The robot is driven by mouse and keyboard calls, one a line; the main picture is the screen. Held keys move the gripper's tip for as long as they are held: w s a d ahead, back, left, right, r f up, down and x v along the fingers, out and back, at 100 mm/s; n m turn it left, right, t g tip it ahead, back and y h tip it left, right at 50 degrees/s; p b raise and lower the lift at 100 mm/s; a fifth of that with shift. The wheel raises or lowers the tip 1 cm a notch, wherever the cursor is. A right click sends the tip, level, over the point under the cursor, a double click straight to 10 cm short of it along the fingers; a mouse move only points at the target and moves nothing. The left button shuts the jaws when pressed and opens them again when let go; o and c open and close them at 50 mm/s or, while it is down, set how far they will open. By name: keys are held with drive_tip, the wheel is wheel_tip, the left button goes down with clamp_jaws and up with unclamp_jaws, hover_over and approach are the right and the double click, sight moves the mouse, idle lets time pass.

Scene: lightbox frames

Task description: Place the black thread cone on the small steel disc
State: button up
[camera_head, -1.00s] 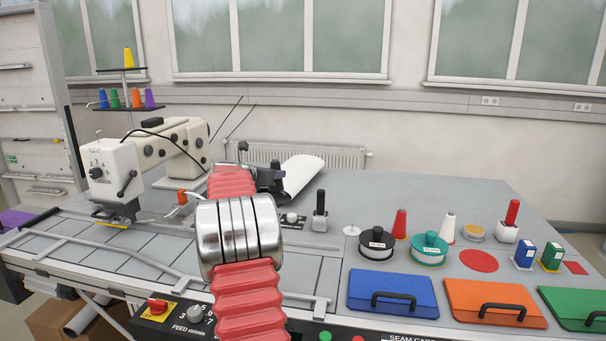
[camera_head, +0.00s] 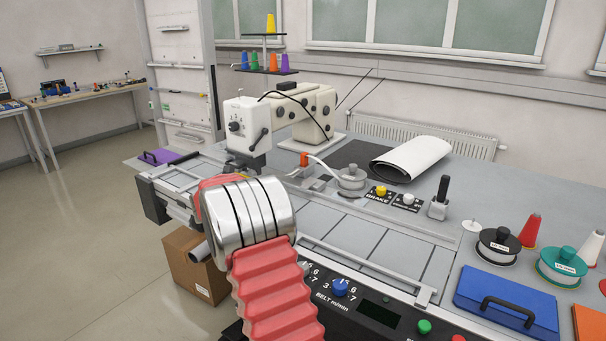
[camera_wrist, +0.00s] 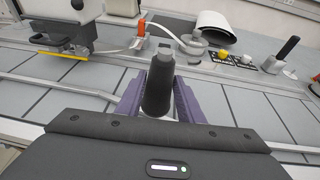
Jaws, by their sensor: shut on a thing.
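In the wrist view, the black thread cone (camera_wrist: 157,90) stands upright, narrow grey top up, between the purple fingers of my gripper (camera_wrist: 158,100). My gripper is shut on it. Grey conveyor panels lie behind and below it; its base is partly hidden. In the head view my own arm hides the gripper and cone. A small pale disc with a thin pin (camera_head: 471,226), possibly the small steel disc, lies on the table at right, left of the black spool.
A steel knobbed fitting (camera_head: 350,180), yellow button (camera_head: 381,191) and upright black-handled lever (camera_head: 439,198) stand along the conveyor's far side. The sewing machine (camera_head: 290,115) is behind. A black spool (camera_head: 497,246) and blue case (camera_head: 508,300) crowd the right; grey panels (camera_head: 350,235) are clear.

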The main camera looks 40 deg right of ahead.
drive_tip(key=a+f+n+t, duration=0.1)
drive_tip(key=a+f, duration=0.5)
drive_tip(key=a, duration=0.5)
drive_tip(key=a+f+n+t, duration=0.1)
drive_tip(key=a+f, duration=0.4)
drive_tip(key=a, duration=0.5)
drive_tip(key=s+a+f+n+t+y, duration=0.2)
drive_tip(key=s+a+f+t, duration=0.1)
drive_tip(key=s+a+f, duration=1.1)
drive_tip(key=s+a, duration=0.1)
drive_tip(key=a, duration=0.3)
drive_tip(key=shift+s+a+f+n+y, duration=0.2)
drive_tip(key=shift+s+a+n+y, duration=0.1)
drive_tip(key=shift+s, duration=0.1)
drive_tip(key=shift+w, duration=0.15)
